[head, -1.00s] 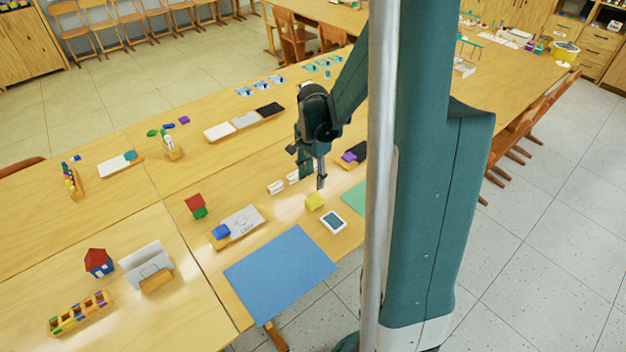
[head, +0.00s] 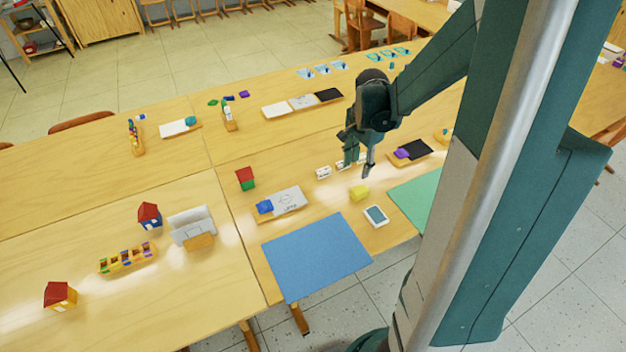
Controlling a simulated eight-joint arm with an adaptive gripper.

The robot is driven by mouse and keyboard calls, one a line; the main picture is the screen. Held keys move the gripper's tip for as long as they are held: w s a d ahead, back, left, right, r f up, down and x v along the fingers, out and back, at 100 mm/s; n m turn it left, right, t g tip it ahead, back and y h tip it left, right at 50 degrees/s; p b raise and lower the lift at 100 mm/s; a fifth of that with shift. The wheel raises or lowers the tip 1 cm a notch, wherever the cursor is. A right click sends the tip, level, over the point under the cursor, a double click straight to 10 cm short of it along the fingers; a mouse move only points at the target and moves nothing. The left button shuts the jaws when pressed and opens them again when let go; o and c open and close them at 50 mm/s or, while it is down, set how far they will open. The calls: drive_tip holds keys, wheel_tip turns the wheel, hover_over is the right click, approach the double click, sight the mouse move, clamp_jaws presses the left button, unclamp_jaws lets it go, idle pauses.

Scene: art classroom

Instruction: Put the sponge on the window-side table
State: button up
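Whether a finger touches the block cannot be told. Joined wooden tables (head: 180,195) fill the middle of the view. No window shows, so I cannot tell which table is the window-side one.
The blue mat (head: 316,256), the white-framed device (head: 376,216), a tray with a blue block (head: 264,207) and a green mat (head: 412,196) lie around the yellow block. Small toy houses (head: 60,296) and a block rack (head: 128,259) stand left. Bare tabletop shows between items.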

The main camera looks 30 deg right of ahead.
drive_tip(key=s+a+r+n+t, duration=0.2)
drive_tip(key=a+r+n, duration=0.2)
drive_tip(key=a+r, duration=0.25)
drive_tip(key=s+a+r+n+t, duration=0.1)
drive_tip(key=s+a+r+n, duration=0.25)
drive_tip(key=a+r, duration=0.3)
drive_tip(key=s+a+r+n+t, duration=0.3)
drive_tip(key=s+a+r+n, duration=0.2)
drive_tip(key=s+a+n, duration=0.3)
drive_tip(key=shift+s+a+r+n+t, duration=0.15)
drive_tip(key=shift+s+a+n+t, duration=0.35)
drive_tip(key=shift+a, duration=1.75)
drive_tip(key=shift+w, duration=0.2)
